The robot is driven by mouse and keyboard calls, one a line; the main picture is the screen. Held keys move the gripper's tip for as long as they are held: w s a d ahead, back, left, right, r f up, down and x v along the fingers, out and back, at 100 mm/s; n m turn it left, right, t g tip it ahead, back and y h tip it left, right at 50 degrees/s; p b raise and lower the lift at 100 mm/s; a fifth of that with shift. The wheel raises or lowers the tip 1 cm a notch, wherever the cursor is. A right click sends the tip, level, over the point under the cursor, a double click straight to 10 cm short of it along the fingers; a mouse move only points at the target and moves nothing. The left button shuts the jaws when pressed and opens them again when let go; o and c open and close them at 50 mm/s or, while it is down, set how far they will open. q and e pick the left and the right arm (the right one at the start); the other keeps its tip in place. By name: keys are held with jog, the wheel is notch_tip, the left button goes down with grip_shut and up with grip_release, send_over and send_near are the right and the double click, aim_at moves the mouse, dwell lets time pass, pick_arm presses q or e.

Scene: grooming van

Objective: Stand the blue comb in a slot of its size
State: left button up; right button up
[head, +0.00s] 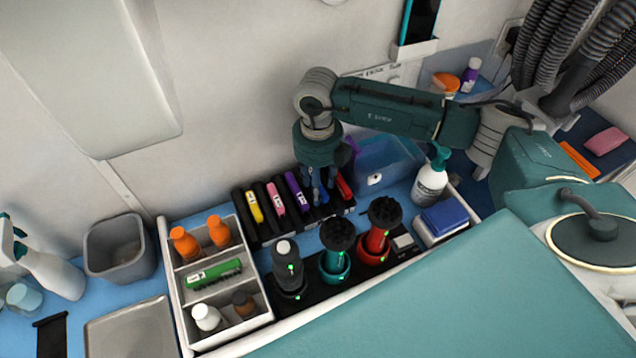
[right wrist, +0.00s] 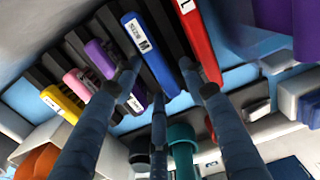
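The blue comb (right wrist: 150,58), marked "SIZE M", is upright in the black slotted rack (head: 243,201), between the purple comb (right wrist: 101,58) and the red comb (right wrist: 196,38). In the head view only a bit of the blue comb (head: 323,196) shows behind the fingers. How deep it sits is hidden. My right gripper (head: 318,198) points down over it. In the right wrist view its fingertips (right wrist: 160,75) are on either side of the comb, with small gaps visible, so it looks open around it. My left gripper is not in view.
Yellow (head: 254,206) and pink (head: 274,198) combs stand at the rack's left. A divided tray (head: 172,280) holds several bottles.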

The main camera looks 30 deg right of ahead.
jog(key=shift+r, duration=0.25)
jog(key=shift+w+r, duration=0.1)
jog(key=shift+r, duration=0.2)
notch_tip(320, 180, up, 11)
jog(key=b, duration=0.2)
jog(key=shift+r, duration=0.15)
jog(key=shift+a, duration=0.1)
